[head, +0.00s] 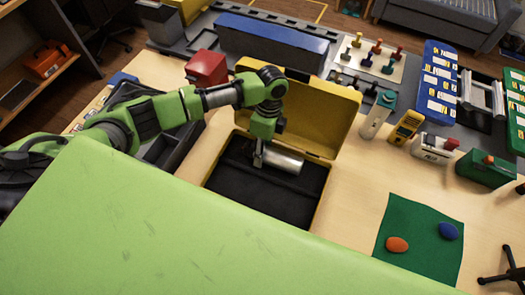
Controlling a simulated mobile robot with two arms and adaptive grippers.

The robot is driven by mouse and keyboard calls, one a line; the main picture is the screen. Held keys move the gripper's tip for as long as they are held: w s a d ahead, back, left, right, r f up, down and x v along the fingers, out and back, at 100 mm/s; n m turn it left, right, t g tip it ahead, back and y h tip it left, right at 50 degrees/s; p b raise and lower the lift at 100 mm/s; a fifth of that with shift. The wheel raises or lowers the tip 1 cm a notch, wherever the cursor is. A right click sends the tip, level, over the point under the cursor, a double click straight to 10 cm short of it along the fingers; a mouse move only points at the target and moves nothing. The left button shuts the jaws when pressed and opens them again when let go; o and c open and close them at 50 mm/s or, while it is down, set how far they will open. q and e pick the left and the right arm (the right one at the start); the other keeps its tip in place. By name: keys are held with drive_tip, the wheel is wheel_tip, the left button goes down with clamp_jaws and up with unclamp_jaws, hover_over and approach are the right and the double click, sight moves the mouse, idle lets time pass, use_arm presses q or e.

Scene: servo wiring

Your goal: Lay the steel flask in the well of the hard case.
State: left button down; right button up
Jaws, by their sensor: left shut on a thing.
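The steel flask (282,159) is a shiny silver cylinder over the black interior of the hard case. The hard case (308,127) is yellow and stands open on the table, its lid raised at the back. Its dark foam bed (265,190) shows below and in front of the flask. My left gripper (259,160) points down at the left end of the flask and is shut on it. The flask lies roughly level; I cannot tell whether it touches the foam. The right gripper is not in view.
A red box (206,68) and a blue-topped box (270,42) stand behind the case. A white bottle (378,114) and a yellow meter (406,127) stand to its right. A green mat (418,240) holds an orange and a blue oval. The table between case and mat is clear.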

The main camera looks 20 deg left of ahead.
use_arm(q)
drive_tip(key=shift+s+f, duration=0.15)
drive_tip(key=shift+f, duration=0.1)
drive_tip(key=shift+s+f, duration=0.3)
drive_tip(key=shift+f, duration=0.05)
drive_tip(key=c, duration=1.3)
unclamp_jaws()
drive_tip(key=shift+w+f, duration=0.1)
drive_tip(key=shift+o, duration=0.2)
drive_tip(key=shift+w+r, duration=0.15)
drive_tip(key=shift+r, duration=0.05)
drive_tip(key=shift+w+r, duration=0.15)
drive_tip(key=shift+r, duration=0.2)
drive_tip(key=v, duration=1.1)
drive_tip(key=shift+r, duration=0.15)
